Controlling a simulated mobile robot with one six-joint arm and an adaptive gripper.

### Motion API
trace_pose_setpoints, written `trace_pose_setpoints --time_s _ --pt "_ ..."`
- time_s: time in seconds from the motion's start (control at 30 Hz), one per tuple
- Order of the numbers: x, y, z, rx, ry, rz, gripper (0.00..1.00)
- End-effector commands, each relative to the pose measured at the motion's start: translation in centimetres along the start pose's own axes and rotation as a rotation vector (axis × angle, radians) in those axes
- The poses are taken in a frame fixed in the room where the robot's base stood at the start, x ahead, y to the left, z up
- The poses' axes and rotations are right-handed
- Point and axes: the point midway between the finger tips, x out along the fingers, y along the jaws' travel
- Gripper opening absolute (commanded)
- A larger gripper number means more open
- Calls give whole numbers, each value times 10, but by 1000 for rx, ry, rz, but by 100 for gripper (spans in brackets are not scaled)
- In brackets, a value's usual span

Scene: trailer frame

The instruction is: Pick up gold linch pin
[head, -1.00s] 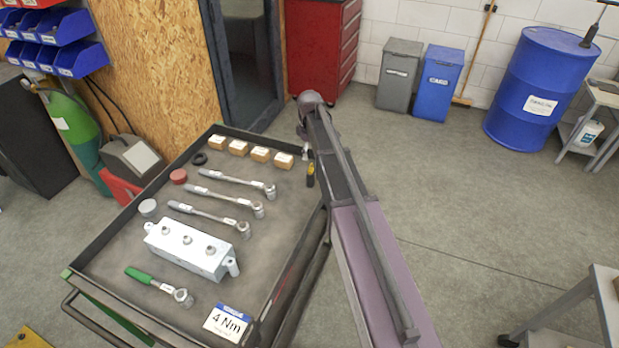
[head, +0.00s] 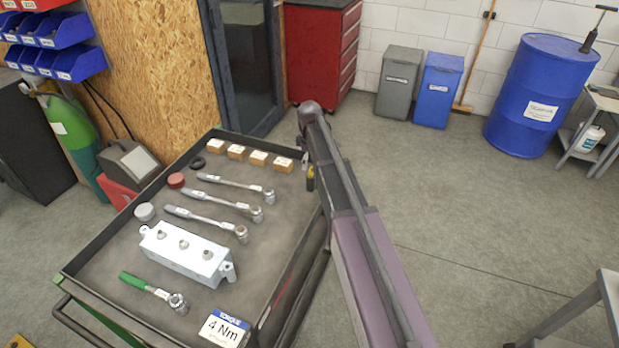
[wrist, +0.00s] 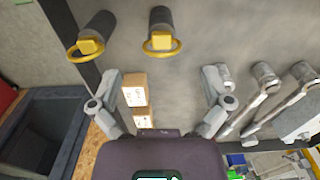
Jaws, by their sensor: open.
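Two gold linch pins, each a dark pin with a yellow head and ring, show at the top of the wrist view: one at left (wrist: 88,44) by the tray's edge, one nearer the middle (wrist: 161,40). In the head view a bit of yellow and black (head: 310,173) shows beside my arm, likely one of them. My gripper (wrist: 163,82) is open and empty, its fingers spread in the wrist view. The middle pin lies beyond the fingertips, between their lines, not held. The left pin is outside the left finger. My arm hides most of the gripper in the head view.
The tray cart (head: 120,225) holds several small cardboard boxes (head: 259,158), ratchet wrenches (head: 236,187), a silver block (head: 187,252), a green-handled ratchet (head: 152,290) and a 4 Nm sign (head: 223,330). A red cabinet (head: 322,50) stands behind.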

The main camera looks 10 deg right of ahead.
Motion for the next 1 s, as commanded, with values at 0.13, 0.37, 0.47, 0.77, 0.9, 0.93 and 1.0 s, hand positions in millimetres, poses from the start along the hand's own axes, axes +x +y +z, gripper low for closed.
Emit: trace_pose_setpoints --time_s 0.13,0.37,0.47,0.77,0.9,0.93,1.0 --pt "9 0 1 0 0 0 98" --pt "27 -1 3 0 0 0 98" --pt "35 -1 4 0 0 0 98" --pt "50 -1 3 0 0 0 98" --pt "51 -1 3 0 0 0 98" --pt "51 -1 3 0 0 0 98" --pt "50 -1 3 0 0 0 98"
